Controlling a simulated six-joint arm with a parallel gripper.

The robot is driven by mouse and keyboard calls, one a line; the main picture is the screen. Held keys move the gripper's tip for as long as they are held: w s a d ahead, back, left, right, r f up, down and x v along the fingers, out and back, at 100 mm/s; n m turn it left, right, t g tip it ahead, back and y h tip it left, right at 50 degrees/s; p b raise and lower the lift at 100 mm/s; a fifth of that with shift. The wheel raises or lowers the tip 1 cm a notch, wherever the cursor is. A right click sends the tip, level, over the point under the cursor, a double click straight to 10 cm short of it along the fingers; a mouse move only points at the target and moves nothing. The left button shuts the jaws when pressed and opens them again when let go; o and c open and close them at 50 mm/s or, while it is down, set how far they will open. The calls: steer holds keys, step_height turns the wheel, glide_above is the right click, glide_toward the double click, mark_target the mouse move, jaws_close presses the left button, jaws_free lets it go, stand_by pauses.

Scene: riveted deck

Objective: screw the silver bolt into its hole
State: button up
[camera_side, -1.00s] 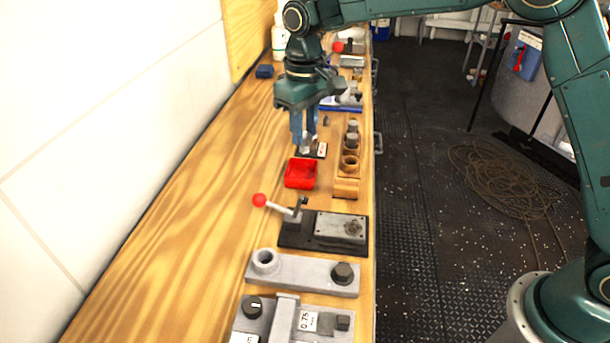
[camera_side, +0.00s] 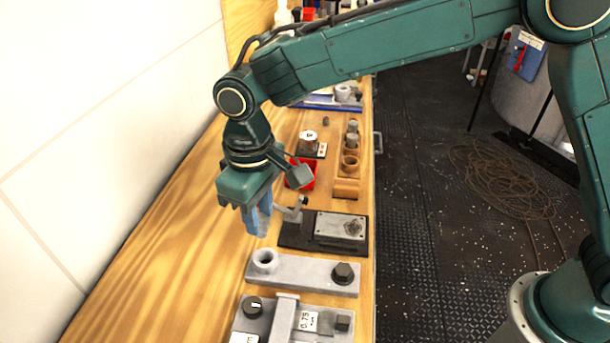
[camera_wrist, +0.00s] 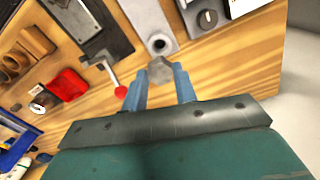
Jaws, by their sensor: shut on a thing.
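My gripper (camera_side: 258,222) is above the bench, behind and left of the grey plate (camera_side: 300,272). In the wrist view my gripper's blue fingers (camera_wrist: 162,82) are shut on the silver bolt (camera_wrist: 160,69), whose grey hex head shows between the tips. The bolt is hidden by the fingers in the side view. The plate has a raised round collar with an open hole (camera_side: 265,258) at its left end and a dark hex bolt (camera_side: 343,272) at its right end. In the wrist view the hole (camera_wrist: 159,44) appears just beyond the held bolt.
A black-based fixture (camera_side: 325,230) with a lever stands right of my gripper; its red knob (camera_wrist: 120,91) shows in the wrist view. A red tray (camera_side: 306,174) and a wooden block (camera_side: 347,170) are farther back. Bare wood lies left.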

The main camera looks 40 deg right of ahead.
mark_target(262, 232)
steer(key=shift+f, duration=0.35)
steer(key=shift+f, duration=0.1)
steer(key=shift+f, duration=2.05)
steer(key=shift+f, duration=1.4)
stand_by(0.6)
steer(key=o, duration=0.9)
steer(key=shift+r, duration=0.1)
step_height(262, 232, up, 14)
steer(key=shift+f, duration=0.15)
stand_by(0.3)
